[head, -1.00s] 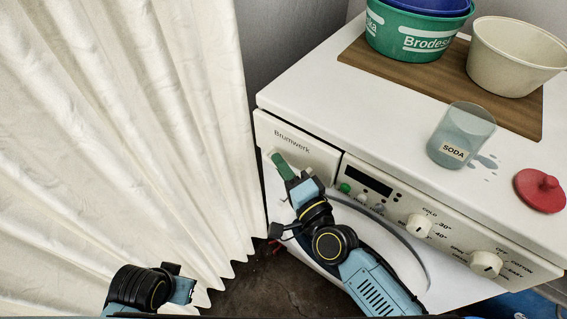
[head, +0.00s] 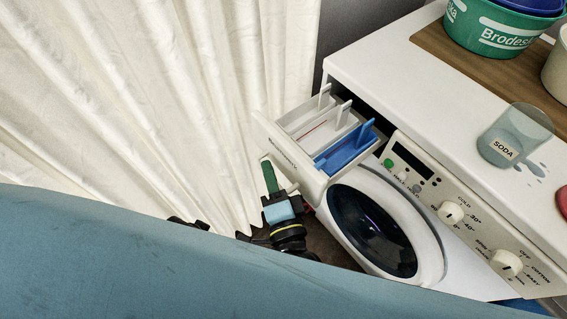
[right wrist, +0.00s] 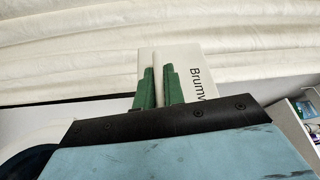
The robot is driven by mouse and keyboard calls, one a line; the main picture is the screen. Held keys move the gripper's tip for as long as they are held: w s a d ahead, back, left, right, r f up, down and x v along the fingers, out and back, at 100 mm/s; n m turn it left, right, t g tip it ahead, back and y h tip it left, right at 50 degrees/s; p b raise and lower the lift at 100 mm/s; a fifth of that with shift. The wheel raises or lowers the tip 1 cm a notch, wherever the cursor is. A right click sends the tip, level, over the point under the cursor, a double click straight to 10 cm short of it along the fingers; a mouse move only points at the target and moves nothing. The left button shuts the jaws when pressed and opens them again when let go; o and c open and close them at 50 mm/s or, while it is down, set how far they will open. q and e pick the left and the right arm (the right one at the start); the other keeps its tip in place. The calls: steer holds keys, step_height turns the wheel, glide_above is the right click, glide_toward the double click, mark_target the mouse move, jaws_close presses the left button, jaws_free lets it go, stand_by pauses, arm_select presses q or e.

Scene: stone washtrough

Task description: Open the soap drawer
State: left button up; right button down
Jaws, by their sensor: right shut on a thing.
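The soap drawer (head: 287,157) of the washing machine is pulled well out in the head view. Its white compartments, with upright dividers, and a blue insert (head: 345,149) show from above. My right gripper (head: 267,168) is at the drawer's front, left of the machine. In the right wrist view its green fingers (right wrist: 158,82) are shut on the pale handle (right wrist: 158,62) in front of the drawer's lettered face. The handle is partly hidden between the fingers. My left gripper does not show.
The round door (head: 434,240) of the washing machine (head: 420,85) is below the drawer. A white curtain (head: 130,100) hangs close at the left. A soda cup (head: 515,135) stands on top. My own blue part covers the lower head view.

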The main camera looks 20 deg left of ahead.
steer(key=shift+s+a, duration=0.2)
steer(key=shift+s, duration=0.05)
steer(key=c, duration=1.5)
jaws_free()
